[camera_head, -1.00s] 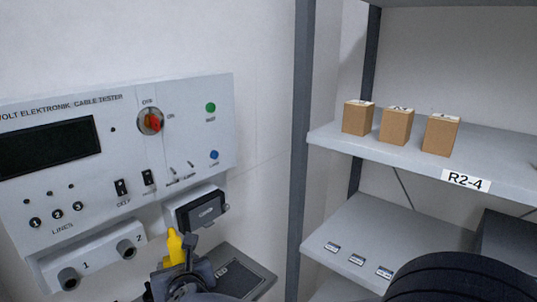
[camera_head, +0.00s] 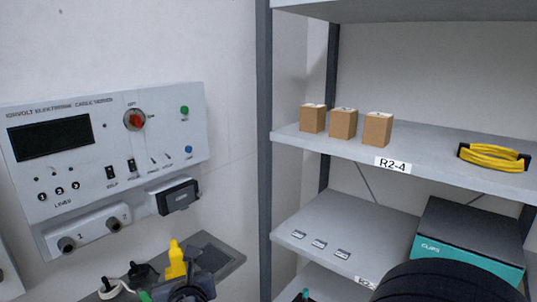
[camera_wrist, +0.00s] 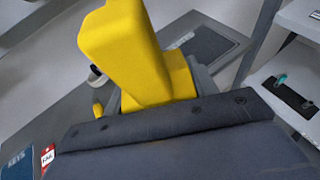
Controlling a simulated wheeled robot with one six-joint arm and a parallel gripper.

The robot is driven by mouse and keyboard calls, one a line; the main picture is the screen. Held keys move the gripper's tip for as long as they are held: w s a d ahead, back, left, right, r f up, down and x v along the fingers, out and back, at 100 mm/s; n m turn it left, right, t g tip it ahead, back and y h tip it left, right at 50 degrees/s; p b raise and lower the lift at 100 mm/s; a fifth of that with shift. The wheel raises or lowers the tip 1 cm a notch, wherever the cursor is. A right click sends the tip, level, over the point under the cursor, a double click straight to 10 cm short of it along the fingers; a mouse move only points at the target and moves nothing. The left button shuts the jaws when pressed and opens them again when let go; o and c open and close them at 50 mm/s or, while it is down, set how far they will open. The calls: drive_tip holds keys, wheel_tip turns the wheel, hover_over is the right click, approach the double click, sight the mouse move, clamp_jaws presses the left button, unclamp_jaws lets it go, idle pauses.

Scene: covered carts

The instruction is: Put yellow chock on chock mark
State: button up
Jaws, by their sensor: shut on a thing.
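The yellow chock (camera_head: 176,260) is held up in my gripper (camera_head: 186,284), low in the head view, in front of the cable tester. In the wrist view the chock (camera_wrist: 135,50) fills the upper middle, and my gripper (camera_wrist: 175,105) is shut on its lower end. The chock covers part of the shelf behind it. I cannot make out a chock mark in either view. A dark mat (camera_head: 217,257) lies on the grey surface below the tester and also shows in the wrist view (camera_wrist: 207,42).
The cable tester (camera_head: 170,100) is on the wall at left. A shelf rack (camera_head: 264,180) stands at right with cardboard boxes (camera_head: 343,124), a yellow cable coil (camera_head: 492,157) and a teal clips box (camera_head: 466,246). Plugs (camera_head: 108,287) lie near my gripper.

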drive_tip(key=w+d+f+m+h, duration=0.3)
drive_tip(key=d, duration=0.8)
drive_tip(key=w+d+f+m+h+p, duration=0.1)
drive_tip(key=w+d+f+m+h, duration=0.1)
drive_tip(key=d, duration=1)
drive_tip(key=w+d+f+m+h, duration=0.3)
drive_tip(key=d+f+h, duration=0.1)
drive_tip(key=d, duration=0.7)
drive_tip(key=shift+w+d+f+m+t+h+p, duration=0.15)
drive_tip(key=shift+w+f+m+t+h+p, duration=0.15)
drive_tip(key=shift+w+f+t, duration=0.1)
